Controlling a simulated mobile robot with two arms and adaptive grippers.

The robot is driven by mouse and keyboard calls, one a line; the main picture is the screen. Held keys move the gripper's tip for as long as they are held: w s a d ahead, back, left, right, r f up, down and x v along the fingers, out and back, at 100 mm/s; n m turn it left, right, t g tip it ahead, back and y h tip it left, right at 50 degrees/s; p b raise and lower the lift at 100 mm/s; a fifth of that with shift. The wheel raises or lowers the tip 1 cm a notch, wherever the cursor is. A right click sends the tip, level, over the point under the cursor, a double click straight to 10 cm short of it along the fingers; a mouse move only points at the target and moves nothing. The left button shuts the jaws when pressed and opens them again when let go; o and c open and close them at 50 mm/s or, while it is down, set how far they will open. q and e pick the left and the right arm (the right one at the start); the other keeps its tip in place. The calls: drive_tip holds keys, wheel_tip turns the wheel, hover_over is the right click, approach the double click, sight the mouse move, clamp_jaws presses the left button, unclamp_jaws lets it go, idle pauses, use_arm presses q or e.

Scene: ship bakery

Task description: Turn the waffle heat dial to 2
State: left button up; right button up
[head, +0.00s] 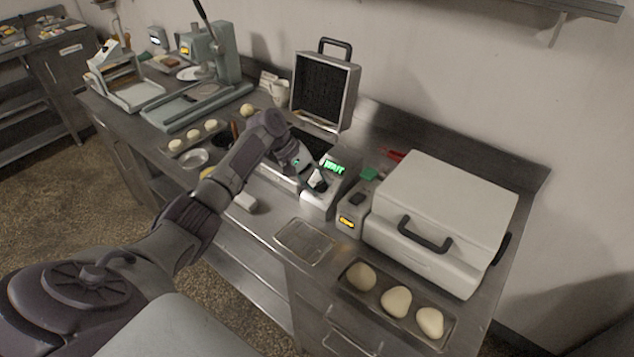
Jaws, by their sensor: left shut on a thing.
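The waffle iron stands on the steel counter with its lid (325,92) raised and its dark plate showing. Its control box carries a green lit display (334,167) that reads WAIT. My left gripper (318,184) is at the sloped face of this box, just below the display, and is shut on the heat dial there. The fingers cover most of the dial, so its pointer and numbers cannot be read. My right gripper is not in view.
A white press with a black handle (426,235) stands to the right, with a small amber-lit control box (347,222) beside it. A tray of dough pieces (371,302) and a wire rack (304,242) lie in front. Dough balls and a green-grey machine (217,58) stand left.

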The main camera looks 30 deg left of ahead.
use_arm(q)
drive_tip(key=shift+f+m+g, duration=0.1)
drive_tip(key=shift+m+g, duration=0.2)
drive_tip(key=shift+m, duration=0.2)
drive_tip(key=o, duration=1.1)
drive_tip(key=shift+o, duration=0.2)
drive_tip(key=v, duration=1.2)
drive_tip(key=shift+d, duration=0.15)
